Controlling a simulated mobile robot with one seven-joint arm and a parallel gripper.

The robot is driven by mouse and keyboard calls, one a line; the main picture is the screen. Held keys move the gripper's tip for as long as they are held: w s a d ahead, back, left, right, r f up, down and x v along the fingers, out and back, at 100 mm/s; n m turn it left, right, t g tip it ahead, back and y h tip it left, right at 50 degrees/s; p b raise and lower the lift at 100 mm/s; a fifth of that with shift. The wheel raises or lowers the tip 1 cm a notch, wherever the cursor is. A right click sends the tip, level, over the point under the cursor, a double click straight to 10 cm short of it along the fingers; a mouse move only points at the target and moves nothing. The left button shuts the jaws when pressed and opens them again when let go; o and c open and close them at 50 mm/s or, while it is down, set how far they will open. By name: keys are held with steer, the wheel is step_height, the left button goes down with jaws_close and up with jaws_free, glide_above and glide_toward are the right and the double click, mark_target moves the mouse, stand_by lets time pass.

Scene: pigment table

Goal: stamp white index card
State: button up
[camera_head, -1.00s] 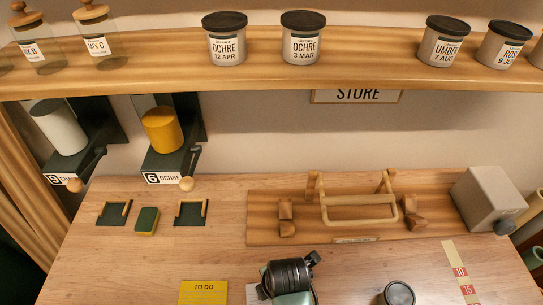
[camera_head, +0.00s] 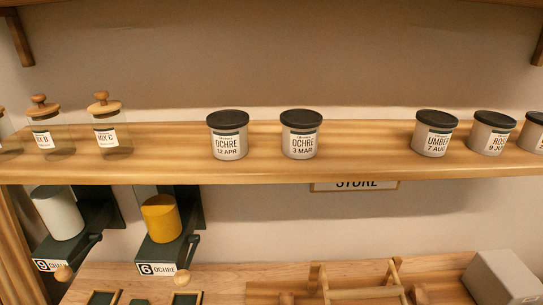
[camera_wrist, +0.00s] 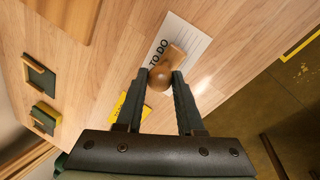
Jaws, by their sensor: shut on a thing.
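The white index card (camera_wrist: 192,42) lies on the wooden table in the wrist view, with ruled lines and dark "TO DO" lettering along one edge. My gripper (camera_wrist: 160,76) is shut on a wooden stamp (camera_wrist: 158,80) with a round knob. The stamp's block is over the card and covers part of it. Whether its face touches the card cannot be seen. The head view shows neither my gripper nor the card.
A yellow note (camera_wrist: 131,108) lies beside the card, partly behind my gripper. Dark green pads (camera_wrist: 39,78) lie to the left. The table (camera_wrist: 105,65) is bare between them. In the head view, a shelf (camera_head: 370,160) holds several jars above two dispensers.

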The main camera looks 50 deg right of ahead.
steer(key=shift+f+b, duration=0.35)
steer(key=shift+f, duration=0.2)
stand_by(0.4)
steer(key=shift+s+f, duration=0.1)
steer(key=shift+f, duration=0.05)
stand_by(1.1)
steer(key=shift+p, duration=0.35)
steer(key=p+v, duration=0.2)
steer(key=w+p+v, duration=0.1)
steer(key=p+v, duration=0.4)
steer(key=shift+w+d+r, duration=0.3)
steer(key=shift+w, duration=0.1)
steer(key=shift+f, duration=0.1)
stand_by(0.4)
